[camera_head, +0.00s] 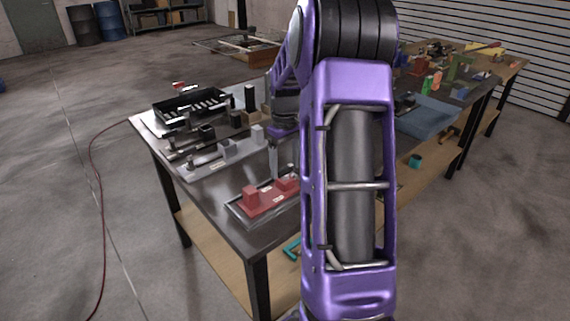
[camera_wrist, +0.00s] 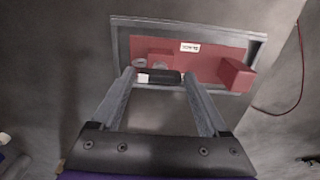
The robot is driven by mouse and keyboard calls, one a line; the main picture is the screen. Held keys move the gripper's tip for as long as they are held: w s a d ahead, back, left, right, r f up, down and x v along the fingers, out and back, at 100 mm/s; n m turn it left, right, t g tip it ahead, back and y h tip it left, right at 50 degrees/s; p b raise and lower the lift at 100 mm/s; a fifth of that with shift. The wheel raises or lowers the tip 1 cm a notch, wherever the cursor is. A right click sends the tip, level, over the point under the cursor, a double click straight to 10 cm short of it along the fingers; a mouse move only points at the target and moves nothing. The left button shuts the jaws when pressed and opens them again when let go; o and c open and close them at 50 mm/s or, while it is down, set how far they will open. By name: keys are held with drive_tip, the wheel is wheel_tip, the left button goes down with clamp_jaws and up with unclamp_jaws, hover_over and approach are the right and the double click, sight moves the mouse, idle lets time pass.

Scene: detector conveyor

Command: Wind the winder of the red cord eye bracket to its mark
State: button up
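The red cord eye bracket (camera_head: 265,197) lies in a shallow grey tray on the near end of the dark table; it also shows in the wrist view (camera_wrist: 208,66). It has a raised red block (camera_wrist: 235,75) at one end and a white label (camera_wrist: 190,47). A black bar with a white end (camera_wrist: 160,76), apparently the winder, lies between my fingertips. My gripper (camera_wrist: 159,77) has its fingers wide apart, one at each end of the bar; contact cannot be made out. In the head view my arm hides part of the bracket. The mark cannot be made out.
Grey (camera_head: 228,149) and dark brackets stand behind the red one on the table. A black tray (camera_head: 190,105) of parts is at the far left corner. A blue bin (camera_head: 428,118) stands right of my arm. A red cable (camera_head: 97,190) runs along the floor at left.

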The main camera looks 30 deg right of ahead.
drive_tip(key=c, duration=1)
drive_tip(key=shift+m, duration=0.3)
drive_tip(key=m+p, duration=0.1)
drive_tip(key=m, duration=0.1)
drive_tip(key=shift+r+m, duration=0.1)
drive_tip(key=shift+m, duration=0.2)
drive_tip(key=m+p, duration=0.1)
drive_tip(key=m, duration=0.2)
drive_tip(key=shift+m+p, duration=0.3)
drive_tip(key=shift+p, duration=0.05)
drive_tip(key=m+p, duration=0.1)
drive_tip(key=m, duration=0.3)
drive_tip(key=shift+m+p, duration=0.35)
drive_tip(key=shift+m, duration=0.15)
drive_tip(key=shift+m+p, duration=0.35)
drive_tip(key=shift+m, duration=0.75)
idle(0.4)
